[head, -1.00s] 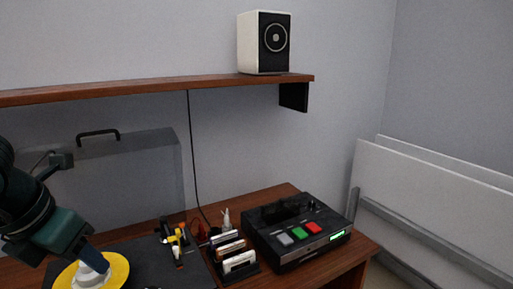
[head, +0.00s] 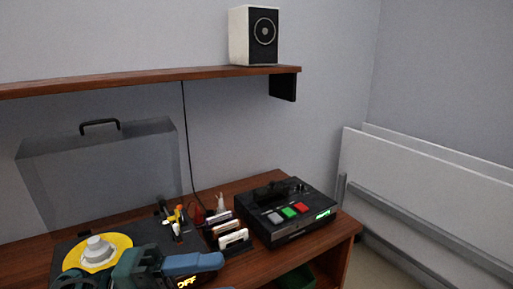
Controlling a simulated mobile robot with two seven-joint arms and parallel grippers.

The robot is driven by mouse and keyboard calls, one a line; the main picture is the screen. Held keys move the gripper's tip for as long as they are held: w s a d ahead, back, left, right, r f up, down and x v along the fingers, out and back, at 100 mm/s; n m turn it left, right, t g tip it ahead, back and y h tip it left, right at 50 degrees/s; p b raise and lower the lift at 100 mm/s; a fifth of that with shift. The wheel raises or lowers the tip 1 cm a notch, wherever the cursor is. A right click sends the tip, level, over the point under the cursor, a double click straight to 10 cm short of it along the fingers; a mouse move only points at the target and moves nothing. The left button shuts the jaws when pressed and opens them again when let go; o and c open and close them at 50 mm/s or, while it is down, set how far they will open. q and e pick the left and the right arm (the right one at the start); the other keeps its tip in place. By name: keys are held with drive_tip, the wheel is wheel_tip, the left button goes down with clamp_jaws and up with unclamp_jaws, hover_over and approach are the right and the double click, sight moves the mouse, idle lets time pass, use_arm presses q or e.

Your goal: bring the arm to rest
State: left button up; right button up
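My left gripper (head: 215,261) is low in the head view, in front of the desk's front part, with a teal body and blue fingers pointing right. The fingers overlap from this side, so I cannot tell whether they are open or shut. No object shows in them. The arm behind it is cut off by the bottom edge. My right gripper is not in view.
A speaker (head: 253,36) stands on the shelf (head: 150,77).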

use_arm(q)
drive_tip(key=w+a+f+n+t+y, duration=0.35)
drive_tip(key=f+n+t+y, duration=0.4)
drive_tip(key=n, duration=0.55)
drive_tip(key=w+a+f+n+t+y, duration=0.3)
drive_tip(key=a+f+n+t+y, duration=0.15)
drive_tip(key=f+n+t, duration=0.75)
drive_tip(key=s+f+n+g+y, duration=0.4)
drive_tip(key=s+f+n+g, duration=0.3)
drive_tip(key=f, duration=0.8)
drive_tip(key=s+g+p, duration=0.1)
drive_tip(key=s+g, duration=0.2)
drive_tip(key=s, duration=0.1)
drive_tip(key=shift+n+y, duration=0.4)
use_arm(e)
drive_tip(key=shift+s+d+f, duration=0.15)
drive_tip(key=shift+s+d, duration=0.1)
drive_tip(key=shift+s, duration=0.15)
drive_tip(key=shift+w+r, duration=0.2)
use_arm(q)
drive_tip(key=shift+c, duration=0.3)
